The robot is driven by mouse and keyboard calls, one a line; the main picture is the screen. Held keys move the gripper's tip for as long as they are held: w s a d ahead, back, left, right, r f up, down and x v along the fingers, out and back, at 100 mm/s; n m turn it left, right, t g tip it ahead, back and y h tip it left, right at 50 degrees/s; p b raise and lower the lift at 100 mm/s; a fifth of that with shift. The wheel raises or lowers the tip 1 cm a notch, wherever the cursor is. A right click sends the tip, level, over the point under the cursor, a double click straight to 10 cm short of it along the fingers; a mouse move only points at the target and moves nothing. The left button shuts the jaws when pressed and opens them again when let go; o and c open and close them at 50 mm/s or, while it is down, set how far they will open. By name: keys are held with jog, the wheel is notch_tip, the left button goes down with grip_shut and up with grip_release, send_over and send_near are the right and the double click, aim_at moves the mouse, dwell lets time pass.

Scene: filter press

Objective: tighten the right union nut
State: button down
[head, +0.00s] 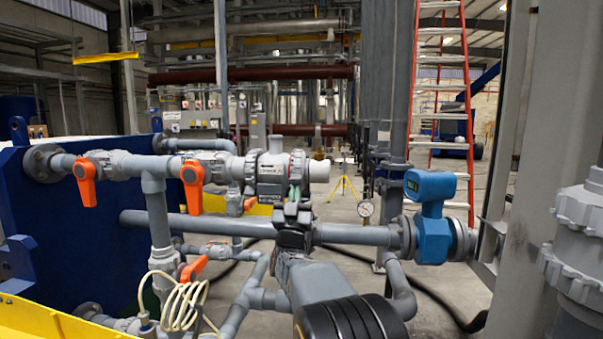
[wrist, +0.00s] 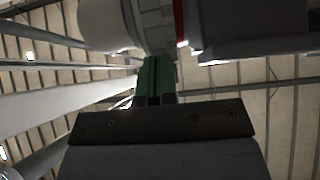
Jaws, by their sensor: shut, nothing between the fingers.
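The right union nut (head: 298,166) is a grey ribbed ring on the right side of the grey valve body (head: 271,172). A red ring (head: 291,160) shows beside it, and a white pipe end (head: 319,171) sticks out to its right. In the wrist view the nut (wrist: 152,22) is overhead, between the pipe end (wrist: 105,22) and the red ring (wrist: 179,20). My gripper (head: 293,208) is below the nut, its green fingers pointing up. In the wrist view the fingers (wrist: 156,62) are together and empty. I cannot tell whether the tips touch the nut.
Orange-handled valves (head: 191,175) sit on the same line to the left. A grey horizontal pipe (head: 350,234) runs behind my arm to a blue flow meter (head: 432,215). A coiled cable (head: 182,303) hangs lower left.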

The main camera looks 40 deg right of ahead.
aim_at(292, 179)
jog(key=shift+s+a+r+p, duration=0.1)
jog(key=shift+a+r+p, duration=0.1)
jog(key=shift+r, duration=0.65)
jog(key=shift+s+a+r+p, duration=0.1)
jog(key=shift+a+r+p, duration=0.1)
jog(key=shift+r, duration=0.6)
jog(key=shift+s+a+r+p, duration=0.1)
jog(key=shift+a+r+p, duration=0.1)
jog(key=shift+r, duration=0.65)
jog(key=shift+w+d+r+p, duration=0.1)
jog(key=shift+w+r+p, duration=0.2)
jog(key=shift+r, duration=0.35)
jog(key=shift+w+d+r+p, duration=0.15)
jog(key=shift+r+p, duration=0.1)
jog(key=shift+r, duration=0.35)
jog(key=shift+a+r+p, duration=0.2)
jog(key=shift+r+p, duration=0.55)
jog(key=shift+r, duration=0.7)
notch_tip(292, 179, down, 4)
jog(key=b, duration=0.4)
jog(key=shift+s, duration=0.15)
jog(key=b+v, duration=0.2)
jog(key=b, duration=0.1)
jog(key=b+v, duration=0.3)
jog(key=shift+f+b, duration=0.35)
jog(key=shift+f, duration=0.05)
